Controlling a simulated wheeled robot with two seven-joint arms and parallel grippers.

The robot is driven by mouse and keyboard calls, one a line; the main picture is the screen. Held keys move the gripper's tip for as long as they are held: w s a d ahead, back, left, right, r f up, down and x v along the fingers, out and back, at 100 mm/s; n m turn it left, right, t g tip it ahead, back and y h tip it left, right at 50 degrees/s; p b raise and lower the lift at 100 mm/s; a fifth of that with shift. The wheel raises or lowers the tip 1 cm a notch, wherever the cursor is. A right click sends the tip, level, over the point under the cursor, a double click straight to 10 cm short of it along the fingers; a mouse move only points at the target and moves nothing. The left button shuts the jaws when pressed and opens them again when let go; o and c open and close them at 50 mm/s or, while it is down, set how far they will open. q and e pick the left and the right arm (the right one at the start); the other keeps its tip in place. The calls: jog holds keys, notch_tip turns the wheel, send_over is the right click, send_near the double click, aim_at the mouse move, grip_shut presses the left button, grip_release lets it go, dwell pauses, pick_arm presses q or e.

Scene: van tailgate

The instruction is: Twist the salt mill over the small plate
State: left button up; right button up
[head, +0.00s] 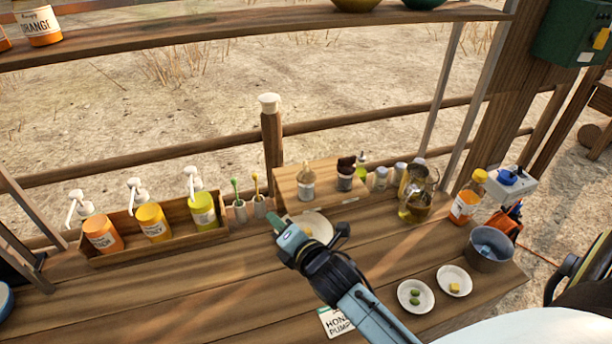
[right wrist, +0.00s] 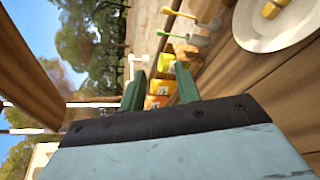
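My right gripper (head: 285,235) is at the middle of the counter, beside and partly in front of a white plate (head: 322,220) with a yellow piece on it. In the right wrist view its green fingers (right wrist: 160,90) are apart with nothing between them, and the plate (right wrist: 290,42) is at the upper right. Two small white plates stand at the front right: one (head: 404,300) with green pieces, one (head: 464,287) with a yellow piece. No salt mill stands out clearly; small grey-topped containers (head: 381,179) stand by the wooden riser. My left gripper is not in view.
A wooden box (head: 180,243) with several pump bottles is at the left, beside cups with brushes (head: 240,210). A glass jug (head: 418,190), an orange bottle (head: 466,200) and a grey bowl (head: 488,255) are at the right. The front left counter (head: 170,300) is clear.

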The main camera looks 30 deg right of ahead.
aim_at(308, 176)
jog(key=s+d+r+n+t+h+b, duration=0.1)
jog(key=s+d+r+n+h+b, duration=0.2)
jog(key=d+n+h, duration=0.5)
jog(key=x, duration=0.9)
jog(key=a+p+x, duration=0.1)
jog(key=x, duration=0.3)
jog(key=shift+w+r, duration=0.25)
jog(key=shift+w, duration=0.25)
grip_shut()
